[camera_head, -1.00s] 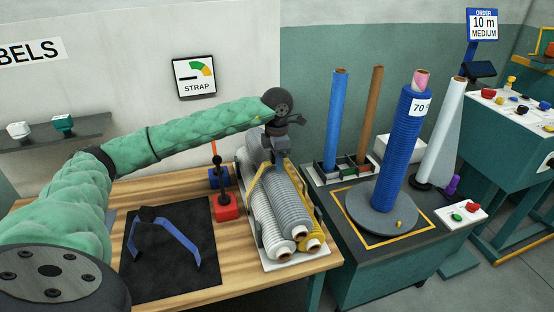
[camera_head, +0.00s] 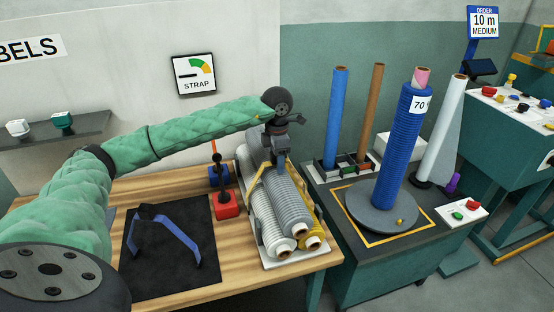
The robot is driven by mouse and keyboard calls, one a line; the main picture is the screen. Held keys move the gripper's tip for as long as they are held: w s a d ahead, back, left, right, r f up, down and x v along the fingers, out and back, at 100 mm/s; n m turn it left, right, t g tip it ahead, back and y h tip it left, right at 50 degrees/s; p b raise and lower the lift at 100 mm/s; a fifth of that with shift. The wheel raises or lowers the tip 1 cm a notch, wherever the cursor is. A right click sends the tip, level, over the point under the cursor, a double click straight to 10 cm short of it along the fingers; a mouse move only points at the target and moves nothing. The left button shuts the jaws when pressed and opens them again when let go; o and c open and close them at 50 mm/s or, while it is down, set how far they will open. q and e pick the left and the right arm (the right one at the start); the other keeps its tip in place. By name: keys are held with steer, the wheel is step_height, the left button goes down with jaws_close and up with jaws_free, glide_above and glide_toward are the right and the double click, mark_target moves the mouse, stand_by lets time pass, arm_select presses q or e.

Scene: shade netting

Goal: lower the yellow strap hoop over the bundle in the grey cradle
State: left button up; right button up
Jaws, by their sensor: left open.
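The bundle of grey and white rolls (camera_head: 290,213) lies in the grey cradle (camera_head: 293,259) on the wooden bench. A yellow-capped roll sits at its lower right. The yellow strap hoop (camera_head: 256,183) shows as a thin yellow band at the bundle's upper left side, and seems to straddle the rolls. Its far side and lower ends are hidden. My left gripper (camera_head: 281,161) is over the upper part of the bundle, pointing down by the hoop's top. It is open; whether it touches the hoop is unclear. My right gripper is out of view.
A blue strap hoop (camera_head: 178,229) lies on a black mat (camera_head: 152,274) left of the cradle. A red lever block (camera_head: 227,207) stands close to the cradle's left side. Upright rolls (camera_head: 403,150) stand on the dark table to the right.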

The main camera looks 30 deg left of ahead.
arm_select(q)
steer(key=shift+r+b, duration=0.85)
steer(key=shift+r, duration=3.05)
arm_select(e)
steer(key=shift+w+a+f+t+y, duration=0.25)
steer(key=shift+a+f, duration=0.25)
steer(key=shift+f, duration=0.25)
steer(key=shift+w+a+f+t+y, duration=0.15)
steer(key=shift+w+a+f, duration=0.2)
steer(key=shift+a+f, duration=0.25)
